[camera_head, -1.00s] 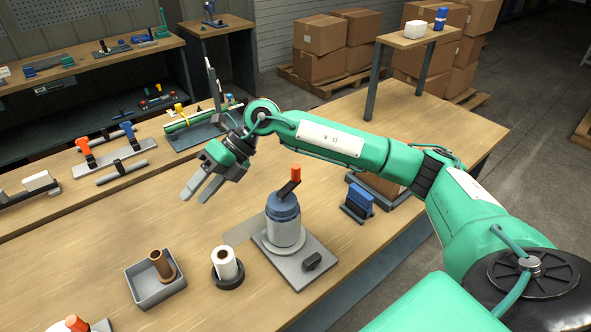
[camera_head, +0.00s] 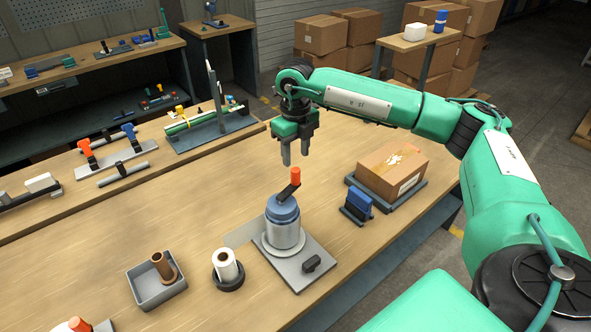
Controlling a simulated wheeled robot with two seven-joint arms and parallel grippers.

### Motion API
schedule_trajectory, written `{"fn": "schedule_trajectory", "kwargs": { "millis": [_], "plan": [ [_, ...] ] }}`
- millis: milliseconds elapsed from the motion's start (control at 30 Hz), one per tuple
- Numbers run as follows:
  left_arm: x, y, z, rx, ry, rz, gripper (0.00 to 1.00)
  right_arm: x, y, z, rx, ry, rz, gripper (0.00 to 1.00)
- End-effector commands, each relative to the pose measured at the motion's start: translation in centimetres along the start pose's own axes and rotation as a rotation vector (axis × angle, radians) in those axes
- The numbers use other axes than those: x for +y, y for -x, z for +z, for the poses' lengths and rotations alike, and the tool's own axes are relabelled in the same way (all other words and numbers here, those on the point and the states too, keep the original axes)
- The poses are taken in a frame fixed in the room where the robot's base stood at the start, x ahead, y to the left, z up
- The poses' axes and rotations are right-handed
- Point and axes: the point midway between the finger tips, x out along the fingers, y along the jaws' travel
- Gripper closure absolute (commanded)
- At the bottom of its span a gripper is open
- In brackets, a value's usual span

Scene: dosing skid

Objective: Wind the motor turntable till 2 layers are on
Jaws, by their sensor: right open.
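The motor turntable (camera_head: 283,242) is a grey drum with a blue top on a flat grey base plate (camera_head: 300,270). A dark crank with an orange knob (camera_head: 295,176) rises from its top. A small dark block (camera_head: 311,263) sits on the plate's front right. My right gripper (camera_head: 295,158) points down just above the orange knob, open and empty, apart from it as far as I can tell. My left gripper is not in view. I cannot make out any wound layers on the drum.
A white roll (camera_head: 225,265) stands in a dark holder left of the turntable. A grey tray (camera_head: 159,293) holds a brown tube (camera_head: 162,265). A cardboard box (camera_head: 392,170) and a blue block in a dark stand (camera_head: 357,203) are to the right.

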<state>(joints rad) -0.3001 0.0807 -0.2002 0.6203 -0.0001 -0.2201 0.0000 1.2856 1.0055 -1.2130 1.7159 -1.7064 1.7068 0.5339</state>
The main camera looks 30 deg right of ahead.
Motion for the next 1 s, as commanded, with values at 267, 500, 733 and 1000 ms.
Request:
{"fn": "schedule_trajectory", "kwargs": {
  "millis": [267, 500, 733, 1000],
  "plan": [
    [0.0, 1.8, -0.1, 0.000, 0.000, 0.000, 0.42, 0.0, -5.2, -0.1, 0.004, 0.001, 0.001, 0.55],
    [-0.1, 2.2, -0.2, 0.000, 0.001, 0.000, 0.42, 0.1, -7.3, 0.0, 0.001, 0.001, 0.001, 0.55],
    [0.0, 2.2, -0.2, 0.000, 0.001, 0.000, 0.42, 0.1, -7.5, 0.0, 0.000, 0.001, 0.001, 0.55],
    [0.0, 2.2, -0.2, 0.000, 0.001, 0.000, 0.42, 0.1, -7.5, 0.0, 0.000, 0.001, 0.002, 0.96]
  ]
}}
